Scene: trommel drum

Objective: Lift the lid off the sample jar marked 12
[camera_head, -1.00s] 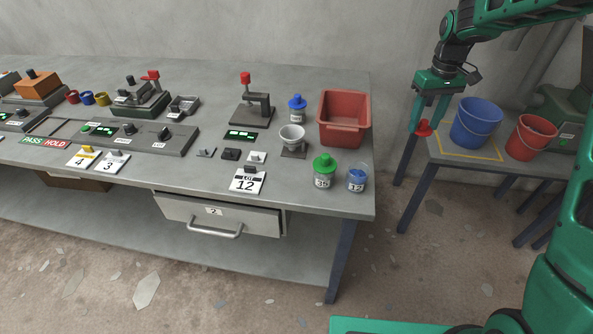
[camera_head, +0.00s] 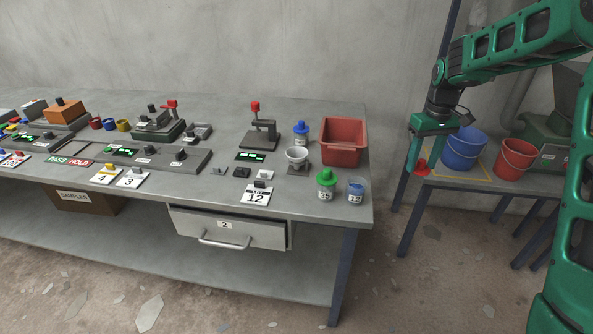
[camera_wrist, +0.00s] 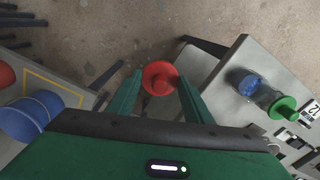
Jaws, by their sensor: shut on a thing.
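The sample jar marked 12 (camera_head: 355,191) stands at the right front corner of the long bench. It has no lid on it and blue contents show inside; it also shows in the wrist view (camera_wrist: 246,84). My gripper (camera_head: 422,166) is shut on a red knobbed lid (camera_head: 421,171), off to the right of the bench and apart from the jar. In the wrist view the red lid (camera_wrist: 159,78) sits between the fingertips of my gripper (camera_wrist: 160,84), with floor and the gap between the tables below it.
A green-lidded jar marked 35 (camera_head: 326,185) stands close left of jar 12. A blue-lidded jar (camera_head: 301,134), a white bowl (camera_head: 297,157) and a red bin (camera_head: 343,142) are behind. Blue (camera_head: 462,150) and red (camera_head: 515,159) buckets stand on the side table.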

